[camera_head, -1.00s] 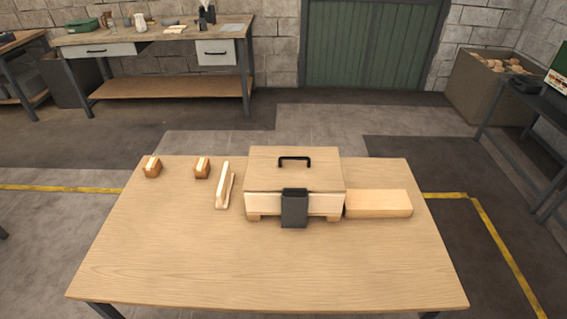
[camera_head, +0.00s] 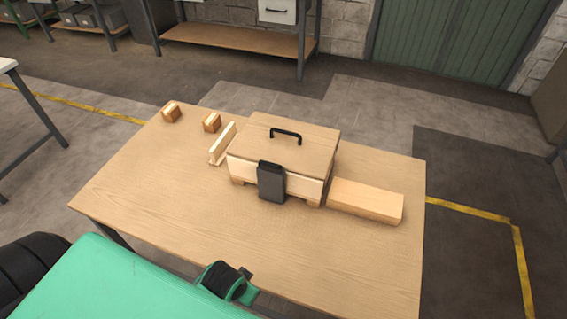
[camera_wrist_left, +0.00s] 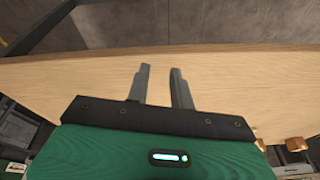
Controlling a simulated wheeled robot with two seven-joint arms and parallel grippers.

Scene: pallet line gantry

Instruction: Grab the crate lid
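The crate lid (camera_head: 300,149) is a flat wooden board lying on the wooden crate (camera_head: 306,189) on the table. A black handle (camera_head: 286,132) stands up from the lid. A dark grey box-shaped part (camera_head: 271,182) sits at the crate's front. My left gripper (camera_wrist_left: 160,70) is open, with its two fingers apart and nothing between them, in the left wrist view. A green part of my arm fills the bottom left of the head view, well short of the crate. The head view does not show the left fingertips. My right gripper is in neither view.
The wooden table (camera_head: 170,200) is clear in front of the crate. A long wooden block (camera_head: 365,200) lies against the crate's right side. An angled wooden piece (camera_head: 222,144) and two small blocks (camera_head: 171,112) (camera_head: 212,122) stand left of it. A workbench (camera_head: 240,38) stands behind.

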